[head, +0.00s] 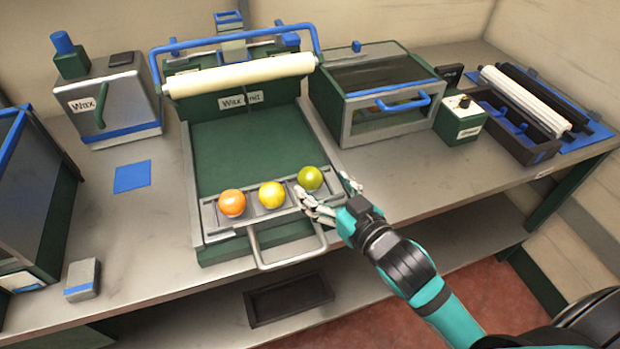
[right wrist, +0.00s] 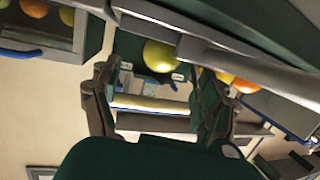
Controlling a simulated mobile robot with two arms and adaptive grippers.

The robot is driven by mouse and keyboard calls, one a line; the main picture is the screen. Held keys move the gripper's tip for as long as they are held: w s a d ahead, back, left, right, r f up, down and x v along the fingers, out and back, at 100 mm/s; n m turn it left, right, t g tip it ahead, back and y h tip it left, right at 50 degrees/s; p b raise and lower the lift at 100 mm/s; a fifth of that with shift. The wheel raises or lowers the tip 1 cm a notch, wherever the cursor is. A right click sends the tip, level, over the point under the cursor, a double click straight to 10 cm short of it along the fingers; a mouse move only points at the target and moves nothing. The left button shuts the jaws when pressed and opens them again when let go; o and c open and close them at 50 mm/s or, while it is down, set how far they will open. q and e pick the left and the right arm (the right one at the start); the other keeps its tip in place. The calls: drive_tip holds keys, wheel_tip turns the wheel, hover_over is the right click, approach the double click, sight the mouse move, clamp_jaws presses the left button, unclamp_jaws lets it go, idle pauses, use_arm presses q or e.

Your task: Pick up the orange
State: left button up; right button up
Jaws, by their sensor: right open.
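Three round fruits sit in a row in the front tray (head: 207,213) of the wax unit in the head view. The orange one (head: 232,203) is at the left, a yellow one (head: 271,195) in the middle, and a yellow-green one (head: 310,178) at the right. My right gripper (head: 332,194) is open and empty beside the yellow-green fruit. In the right wrist view, the yellow-green fruit (right wrist: 160,56) shows beyond the gap between its fingers (right wrist: 158,78); contact is not visible. The yellow (right wrist: 224,77) and orange (right wrist: 245,87) fruits are to the right. My left gripper is out of view.
The wax unit has a white roller (head: 240,75) above its green bed and a metal handle (head: 288,258) at its front. A glass-fronted box (head: 376,88) stands to its right, with a small green control box (head: 461,121) beyond. Bare table lies right of the tray.

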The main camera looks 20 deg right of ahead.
sight(315, 179)
drive_tip(key=x, duration=0.6)
drive_tip(key=c, duration=1.3)
drive_tip(key=shift+o, duration=0.2)
